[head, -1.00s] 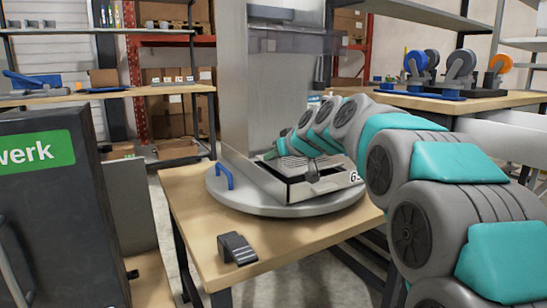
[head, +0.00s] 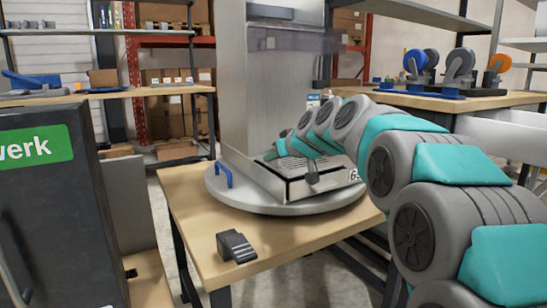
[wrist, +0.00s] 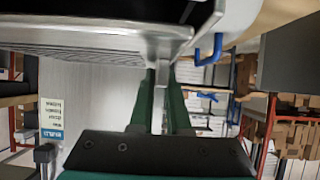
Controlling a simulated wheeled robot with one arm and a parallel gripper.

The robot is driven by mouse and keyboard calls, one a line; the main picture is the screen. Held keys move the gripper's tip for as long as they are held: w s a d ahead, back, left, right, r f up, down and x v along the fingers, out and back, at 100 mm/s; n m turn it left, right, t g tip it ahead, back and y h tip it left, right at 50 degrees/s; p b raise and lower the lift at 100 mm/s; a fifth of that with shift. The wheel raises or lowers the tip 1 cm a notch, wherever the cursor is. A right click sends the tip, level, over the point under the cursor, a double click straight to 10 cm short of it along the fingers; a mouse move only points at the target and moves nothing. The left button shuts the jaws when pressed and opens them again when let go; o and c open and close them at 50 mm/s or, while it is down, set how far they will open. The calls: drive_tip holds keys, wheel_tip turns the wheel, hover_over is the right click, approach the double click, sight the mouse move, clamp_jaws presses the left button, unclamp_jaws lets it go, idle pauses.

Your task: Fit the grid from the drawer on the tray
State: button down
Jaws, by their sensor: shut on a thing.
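The grid (head: 294,167), a slotted grey metal plate, lies at the top of the low grey tray (head: 338,187) on the round base. Its slotted face (wrist: 75,30) also shows in the wrist view, beside a dark opening. My gripper (wrist: 161,80) has its green fingers shut on a thin metal part of the grid. In the head view my gripper (head: 271,155) is small and partly hidden by my arm. Whether the grid rests fully in the tray cannot be told. The drawer cannot be made out clearly.
The dispenser column (head: 265,90) rises behind the tray. A blue handle (head: 223,174) stands at the left of the round base (head: 240,200). A black clip-like part (head: 236,247) lies on the wooden table (head: 190,215). A dark cabinet (head: 55,210) is at the left.

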drive_tip(key=shift+f, duration=0.3)
drive_tip(key=c, duration=0.8)
unclamp_jaws()
